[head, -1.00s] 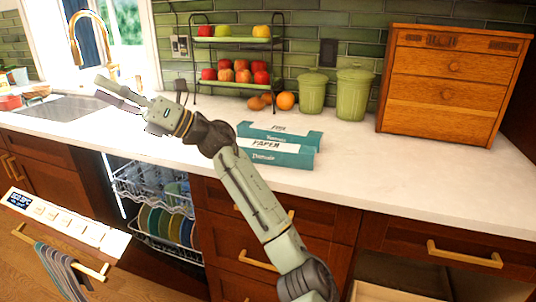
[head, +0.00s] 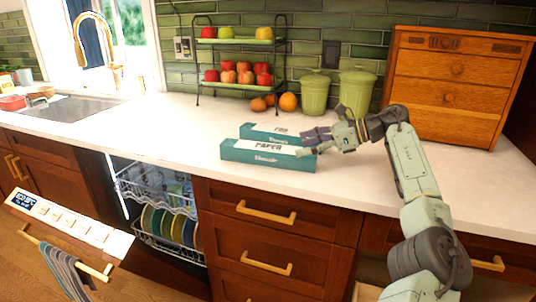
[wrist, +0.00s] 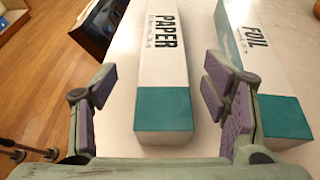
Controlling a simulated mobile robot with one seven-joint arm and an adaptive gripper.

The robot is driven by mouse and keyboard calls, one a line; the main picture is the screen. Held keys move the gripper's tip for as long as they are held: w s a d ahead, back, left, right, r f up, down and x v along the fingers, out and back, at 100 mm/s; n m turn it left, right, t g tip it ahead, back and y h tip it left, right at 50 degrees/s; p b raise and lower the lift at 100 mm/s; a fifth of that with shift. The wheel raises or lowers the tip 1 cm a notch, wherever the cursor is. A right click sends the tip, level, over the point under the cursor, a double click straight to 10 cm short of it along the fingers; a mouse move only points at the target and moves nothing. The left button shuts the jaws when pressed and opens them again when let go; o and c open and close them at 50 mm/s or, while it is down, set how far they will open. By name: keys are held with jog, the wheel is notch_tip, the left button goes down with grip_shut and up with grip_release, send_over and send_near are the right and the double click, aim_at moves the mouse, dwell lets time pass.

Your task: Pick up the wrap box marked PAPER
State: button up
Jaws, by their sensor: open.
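The wrap box marked PAPER (head: 268,155) is a long white and teal box lying along the counter's front edge. In the wrist view the PAPER box (wrist: 163,70) runs away from me, with its teal end between my open fingers. My gripper (head: 305,145) is open at the right end of the boxes. In the wrist view my gripper's fingers (wrist: 160,95) spread to both sides of the PAPER box, and I see no contact. A similar box marked FOIL (wrist: 262,70) lies just right of it, beyond my right finger; in the head view the FOIL box (head: 275,133) is behind the PAPER box.
A two-tier fruit rack (head: 238,70), oranges (head: 288,102) and green canisters (head: 315,93) stand behind the boxes. A wooden drawer chest (head: 455,85) is at the back right. The dishwasher (head: 155,215) stands open below. The counter left of the boxes is clear.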

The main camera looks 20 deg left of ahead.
aim_at(287, 149)
jog(key=shift+p+x, duration=1.2)
jog(key=shift+x, duration=1.85)
jog(key=shift+w, duration=0.15)
jog(key=shift+c, duration=0.4)
jog(key=c, duration=1.3)
